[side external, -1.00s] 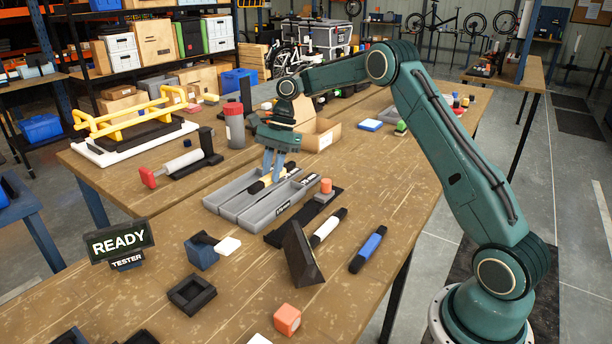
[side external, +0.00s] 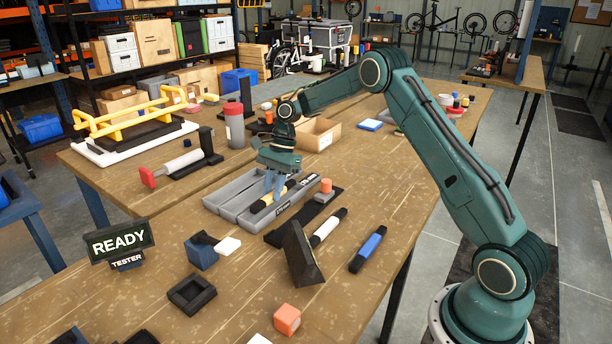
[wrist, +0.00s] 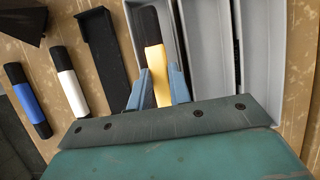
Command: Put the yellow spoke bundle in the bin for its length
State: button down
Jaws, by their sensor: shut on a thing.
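The yellow spoke bundle (side external: 265,201), with black ends, is between the fingers of my gripper (side external: 274,186). My gripper is shut on its middle; the wrist view shows the yellow band (wrist: 158,72) between the blue fingertips (wrist: 158,90). The grey bins (side external: 229,211) stand side by side as long troughs. In the wrist view the bundle lines up lengthwise with the leftmost trough (wrist: 132,30), the one beside the black tray. Whether it touches the trough floor is unclear. Dark label lettering shows on a bin wall, too small to read.
A black tray (wrist: 100,50) lies beside the bins. A white bundle (side external: 328,228) and a blue bundle (side external: 368,249) lie nearby. A dark angled stand (side external: 301,256) is in front. A red-topped bottle (side external: 235,126) and open cardboard box (side external: 316,134) stand behind.

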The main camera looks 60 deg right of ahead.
jog(key=shift+f, duration=0.2)
jog(key=c, duration=1.2)
grip_release()
jog(key=shift+v, duration=3.65)
jog(key=shift+d+r, duration=0.1)
